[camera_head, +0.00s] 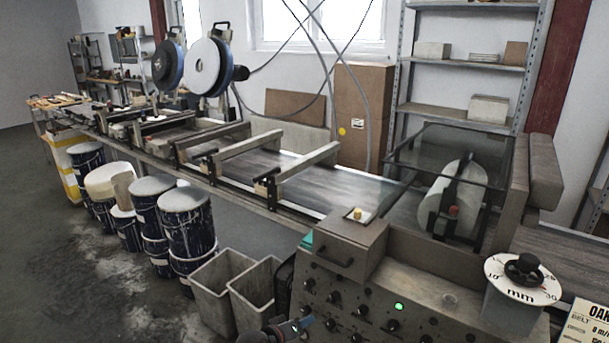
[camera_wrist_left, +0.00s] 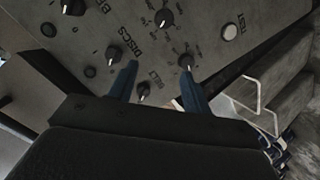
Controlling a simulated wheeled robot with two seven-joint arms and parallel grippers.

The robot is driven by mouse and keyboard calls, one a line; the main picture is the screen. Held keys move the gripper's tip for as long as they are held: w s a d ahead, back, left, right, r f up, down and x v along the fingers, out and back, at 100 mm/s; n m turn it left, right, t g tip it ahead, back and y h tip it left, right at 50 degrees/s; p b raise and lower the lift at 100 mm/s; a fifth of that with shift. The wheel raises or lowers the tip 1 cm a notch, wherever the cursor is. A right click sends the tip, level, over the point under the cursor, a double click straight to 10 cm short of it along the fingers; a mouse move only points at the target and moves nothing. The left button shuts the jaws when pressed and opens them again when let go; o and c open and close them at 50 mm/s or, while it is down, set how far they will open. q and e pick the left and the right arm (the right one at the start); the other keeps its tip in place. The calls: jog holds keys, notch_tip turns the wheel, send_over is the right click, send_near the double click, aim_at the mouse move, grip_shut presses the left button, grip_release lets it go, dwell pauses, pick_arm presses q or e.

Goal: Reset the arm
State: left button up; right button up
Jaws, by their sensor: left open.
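My left gripper (camera_head: 300,325) shows at the bottom edge of the head view, low in front of the control panel (camera_head: 330,275). Only its dark end and a blue finger are visible there. In the left wrist view its two blue fingers (camera_wrist_left: 159,72) stand apart with nothing between them. They point toward the panel face, which carries several black knobs (camera_wrist_left: 164,18) and a pale round button (camera_wrist_left: 230,32). I cannot tell whether a finger touches a knob. My right gripper is in neither view.
A long conveyor (camera_head: 335,185) runs from the panel to the back left. Two grey bins (camera_head: 220,285) and several paint-stained drums (camera_head: 187,222) stand along its left side. A green light (camera_head: 399,306) glows on the panel. A millimetre dial (camera_head: 500,272) stands at right.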

pick_arm(q)
jog(key=s+a+f+m+g+y, duration=0.15)
jog(key=s+a, duration=0.25)
jog(key=s, duration=0.5)
jog(key=s+a+f+m+g+y, duration=0.1)
jog(key=s+a+f+g+y, duration=0.3)
jog(key=s, duration=0.6)
jog(key=s+a+f+m+g+y, duration=0.1)
jog(key=s+a+y, duration=0.1)
jog(key=s+a, duration=0.5)
jog(key=s+f+g, duration=0.1)
jog(key=s+f, duration=0.2)
jog(key=s, duration=0.4)
jog(key=s+f+g, duration=0.1)
jog(key=s+f, duration=0.2)
jog(key=s, duration=0.5)
jog(key=shift+d, duration=0.4)
jog(key=shift+f+h, duration=0.1)
jog(key=shift+h, duration=0.15)
